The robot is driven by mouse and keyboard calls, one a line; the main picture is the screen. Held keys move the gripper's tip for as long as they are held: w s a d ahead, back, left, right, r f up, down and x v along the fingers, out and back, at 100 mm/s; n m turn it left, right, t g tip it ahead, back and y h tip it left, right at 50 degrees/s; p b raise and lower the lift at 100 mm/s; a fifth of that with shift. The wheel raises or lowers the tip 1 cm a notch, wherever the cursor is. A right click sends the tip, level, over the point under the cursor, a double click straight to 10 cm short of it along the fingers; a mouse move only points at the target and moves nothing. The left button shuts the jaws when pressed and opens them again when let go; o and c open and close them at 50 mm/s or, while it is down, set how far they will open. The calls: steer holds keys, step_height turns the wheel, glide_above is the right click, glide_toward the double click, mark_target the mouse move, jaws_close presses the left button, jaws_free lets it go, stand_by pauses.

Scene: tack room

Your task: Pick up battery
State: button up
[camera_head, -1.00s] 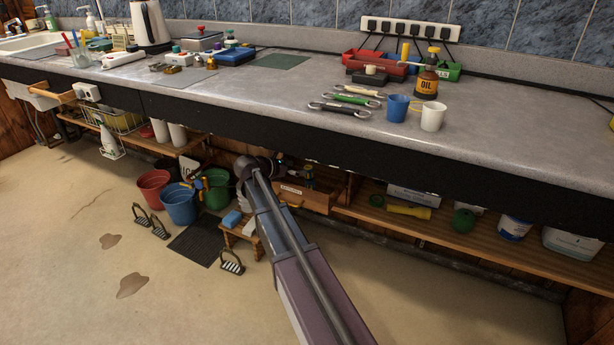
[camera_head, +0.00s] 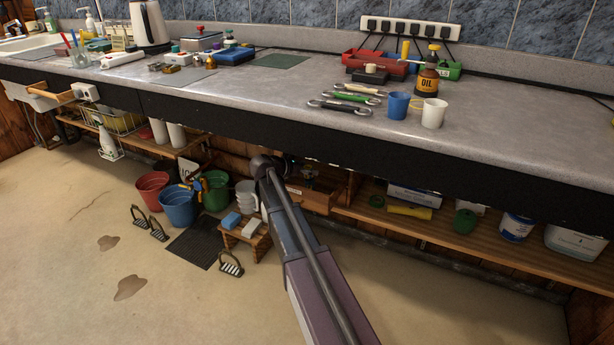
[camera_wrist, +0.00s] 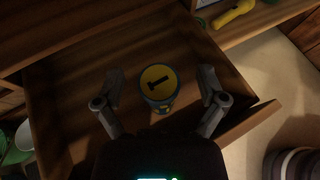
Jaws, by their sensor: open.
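The battery (camera_wrist: 158,84) is a short blue cylinder with a yellow top bearing a dark mark. It stands upright in an open wooden drawer (camera_wrist: 70,125) in the wrist view. My gripper (camera_wrist: 161,74) is open, with one finger to the left and one to the right of the battery. A gap shows on both sides, and it holds nothing. In the head view the open drawer (camera_head: 312,200) is under the counter, partly behind my arm. I cannot make out the battery or my fingers clearly there.
The counter (camera_head: 230,95) overhangs the drawer closely. A wooden shelf (camera_head: 430,235) with a yellow flashlight (camera_head: 410,211) is at the right.

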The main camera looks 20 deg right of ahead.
jaws_close()
stand_by(0.3)
steer(key=shift+r, duration=0.15)
steer(key=shift+r+p, duration=0.75)
steer(key=shift+p, duration=0.15)
steer(key=s+d, duration=1.1)
steer(key=s, duration=0.3)
steer(key=shift+f, duration=0.15)
steer(key=shift+s, duration=0.1)
